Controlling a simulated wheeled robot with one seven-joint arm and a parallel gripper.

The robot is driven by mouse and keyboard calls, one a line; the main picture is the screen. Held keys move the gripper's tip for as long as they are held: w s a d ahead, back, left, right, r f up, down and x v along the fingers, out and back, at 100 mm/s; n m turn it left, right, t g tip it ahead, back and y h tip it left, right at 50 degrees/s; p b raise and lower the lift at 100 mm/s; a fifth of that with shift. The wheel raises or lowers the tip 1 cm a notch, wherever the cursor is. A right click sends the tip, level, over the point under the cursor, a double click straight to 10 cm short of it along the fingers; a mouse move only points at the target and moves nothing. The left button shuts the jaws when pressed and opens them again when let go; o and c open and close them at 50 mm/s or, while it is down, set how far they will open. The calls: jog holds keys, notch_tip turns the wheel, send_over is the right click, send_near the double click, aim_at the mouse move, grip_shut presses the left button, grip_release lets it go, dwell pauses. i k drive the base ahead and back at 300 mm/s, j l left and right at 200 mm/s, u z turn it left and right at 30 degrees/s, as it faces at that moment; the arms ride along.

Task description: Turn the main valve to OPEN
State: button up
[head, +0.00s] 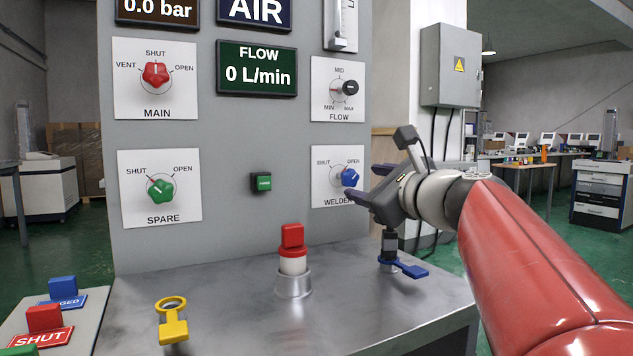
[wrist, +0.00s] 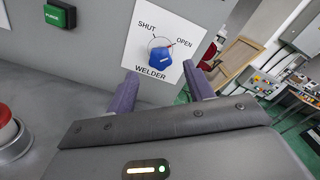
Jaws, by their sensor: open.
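The main valve is a red knob (head: 155,75) on a white plate marked MAIN (head: 155,102), at the upper left of the grey panel. Its white pointer line stands upright at SHUT, between VENT on the left and OPEN on the right. My gripper (head: 365,183) is far to the right of it, in front of the WELDER plate. In the wrist view my gripper (wrist: 158,72) is open, its two purple fingers apart with nothing between them. The blue WELDER knob (wrist: 158,57) is ahead of the fingers, its pointer towards OPEN. The main valve is outside the wrist view.
The green SPARE knob (head: 161,188) points to SHUT. The FLOW knob (head: 345,88) is above the WELDER plate. The FLOW display (head: 257,68) reads 0 L/min.

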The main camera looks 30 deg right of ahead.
aim_at(156, 74)
jog(key=k+j, duration=0.1)
jog(key=k, duration=0.9)
